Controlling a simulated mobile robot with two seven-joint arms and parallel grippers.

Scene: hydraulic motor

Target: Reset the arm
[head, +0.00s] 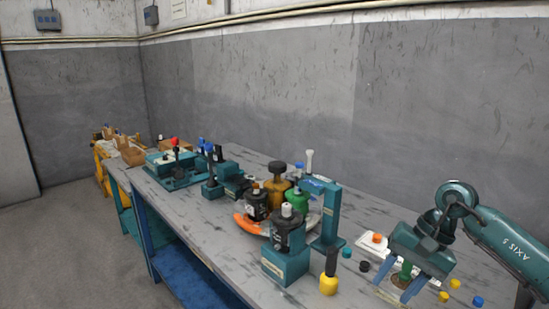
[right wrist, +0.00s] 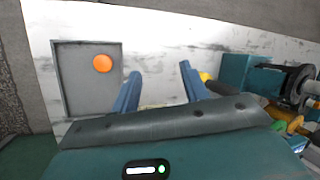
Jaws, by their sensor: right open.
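My right gripper (head: 391,291) hangs over the right part of the long workbench (head: 228,238), with its two blue fingers spread apart. In the right wrist view the gripper (right wrist: 160,70) shows an empty gap between the fingers. The right arm (head: 505,238) comes in from the right edge, bent at a teal joint. My left gripper is not in view.
A black motor (head: 289,235) sits on a teal block. An orange cap (head: 376,238) lies in a shallow tray (right wrist: 75,98). Small coloured caps lie around the gripper. A wall runs behind.

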